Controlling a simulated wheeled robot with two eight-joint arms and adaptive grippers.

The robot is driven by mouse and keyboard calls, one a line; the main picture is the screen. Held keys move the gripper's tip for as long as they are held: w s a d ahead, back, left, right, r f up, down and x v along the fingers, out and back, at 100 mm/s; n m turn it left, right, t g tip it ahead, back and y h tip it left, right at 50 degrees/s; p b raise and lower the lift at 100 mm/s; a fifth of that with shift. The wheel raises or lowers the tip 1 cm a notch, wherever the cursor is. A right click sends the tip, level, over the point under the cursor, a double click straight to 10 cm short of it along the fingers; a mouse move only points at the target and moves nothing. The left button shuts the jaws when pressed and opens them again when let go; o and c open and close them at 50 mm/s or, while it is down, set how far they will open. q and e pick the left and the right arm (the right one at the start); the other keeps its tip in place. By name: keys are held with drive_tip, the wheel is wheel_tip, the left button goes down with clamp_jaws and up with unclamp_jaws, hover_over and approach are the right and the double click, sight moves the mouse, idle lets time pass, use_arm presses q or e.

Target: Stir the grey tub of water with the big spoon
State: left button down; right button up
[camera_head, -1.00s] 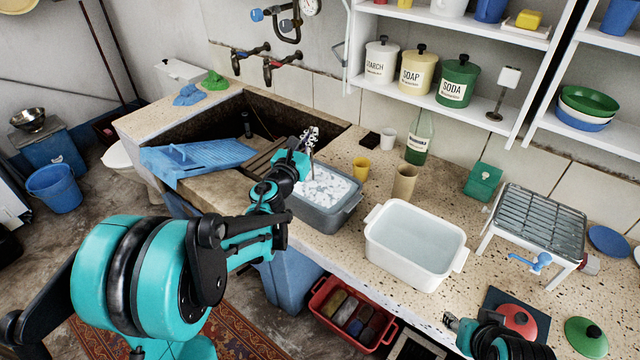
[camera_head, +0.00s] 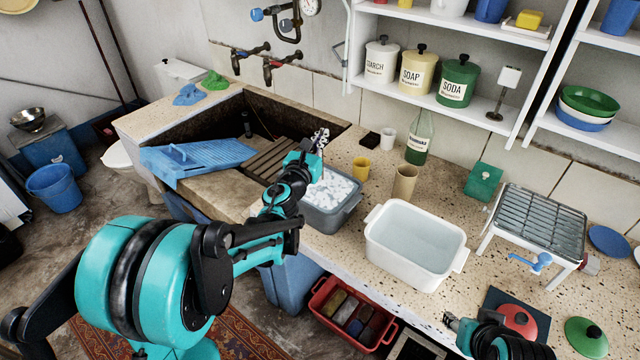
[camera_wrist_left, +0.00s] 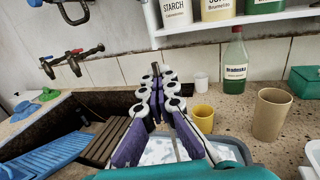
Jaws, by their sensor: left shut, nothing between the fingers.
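The grey tub (camera_head: 329,217) stands on the stone counter beside the trough, holding water with white foam or pale patches on top. My left gripper (camera_head: 322,137) is above the tub's far left part, empty, its fingers pointing toward the back wall. In the left wrist view the gripper (camera_wrist_left: 158,75) shows its fingers converging and shut, with the tub's water (camera_wrist_left: 160,151) behind and below them. My left arm hides part of the tub's left side. I see no big spoon in either view. My right gripper (camera_head: 452,321) shows only partly at the bottom right; its fingers are unclear.
A white tub of water (camera_head: 372,240) stands right of the grey tub. A yellow cup (camera_head: 361,168), tan cup (camera_head: 404,183) and green bottle (camera_head: 418,140) stand behind. A blue washboard (camera_head: 190,163) and wooden slats (camera_head: 268,158) lie at the trough. A metal rack (camera_head: 540,218) stands right.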

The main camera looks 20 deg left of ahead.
use_arm(q)
drive_tip(key=shift+s+a, duration=0.15)
drive_tip(key=shift+s, duration=0.5)
drive_tip(key=shift+r, duration=0.1)
wheel_tip(320, 180, up, 12)
drive_tip(key=p, duration=1)
drive_tip(key=shift+r, duration=0.2)
